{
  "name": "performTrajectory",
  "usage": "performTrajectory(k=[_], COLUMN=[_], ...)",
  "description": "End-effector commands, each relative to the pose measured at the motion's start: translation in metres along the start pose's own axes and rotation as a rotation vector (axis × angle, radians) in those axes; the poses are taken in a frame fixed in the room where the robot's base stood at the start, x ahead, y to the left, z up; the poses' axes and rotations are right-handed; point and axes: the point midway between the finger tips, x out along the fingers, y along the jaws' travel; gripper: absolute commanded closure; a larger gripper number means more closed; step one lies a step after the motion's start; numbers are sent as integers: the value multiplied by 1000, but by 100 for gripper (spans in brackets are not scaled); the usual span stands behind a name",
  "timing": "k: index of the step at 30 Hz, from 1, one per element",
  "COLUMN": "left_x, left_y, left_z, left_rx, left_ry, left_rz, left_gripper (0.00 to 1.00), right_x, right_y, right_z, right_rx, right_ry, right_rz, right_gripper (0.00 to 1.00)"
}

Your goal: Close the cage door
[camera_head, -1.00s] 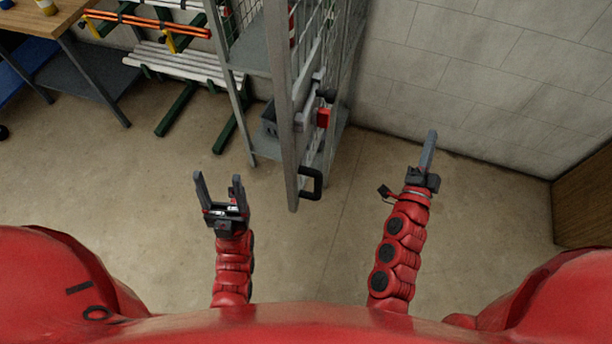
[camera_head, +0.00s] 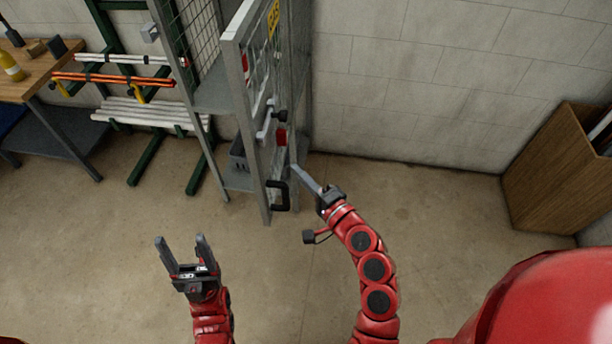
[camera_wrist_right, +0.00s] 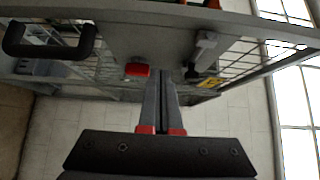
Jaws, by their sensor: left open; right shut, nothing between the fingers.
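The cage door (camera_head: 240,62) stands open in the head view, seen nearly edge-on and swung out from the grey mesh cage. Its black handle (camera_head: 279,196) is low on the door, with a red block (camera_head: 281,137) and a latch bar above it. My right gripper (camera_head: 306,179) is shut and empty, its tips close to the right side of the door near the handle; I cannot tell if they touch. In the right wrist view the door frame, the handle (camera_wrist_right: 50,42) and the red block (camera_wrist_right: 137,70) lie ahead of the shut fingers (camera_wrist_right: 160,105). My left gripper (camera_head: 182,252) is open and empty above the floor.
A grey crate (camera_head: 238,155) sits on the cage's lower shelf. Racks with white and orange bars (camera_head: 115,79) and a wooden table (camera_head: 35,70) stand at left. A wooden box (camera_head: 560,165) is at right against the wall. The floor ahead is clear.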

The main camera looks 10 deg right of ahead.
Motion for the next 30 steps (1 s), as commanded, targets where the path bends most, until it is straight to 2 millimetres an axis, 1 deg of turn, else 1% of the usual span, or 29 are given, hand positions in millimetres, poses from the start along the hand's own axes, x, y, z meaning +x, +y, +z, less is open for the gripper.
performTrajectory(k=[1, 7, 9, 12, 18, 30], left_x=[11, 28, 37, 43, 48, 47], left_y=[0, -1, -2, -2, -2, -2], left_z=[-2, -5, -6, -7, -8, -8], left_rx=[0, 0, 0, 0, 0, 0], left_ry=[0, 0, 0, 0, 0, 0], left_rz=[0, 0, 0, 0, 0, 0], left_gripper=[34, 34, 34, 34, 34, 34], right_x=[11, 48, 57, 66, 75, 76], right_y=[-6, -4, -5, -4, 0, 1], right_z=[1, 1, 9, 19, 28, 28], right_rx=[1, 0, 1, -1, -1, -1], right_ry=[-6, -3, -3, -3, 0, 1], right_rz=[1, 3, 2, 1, 2, 0], right_gripper=[100, 100, 100, 100, 100, 100])
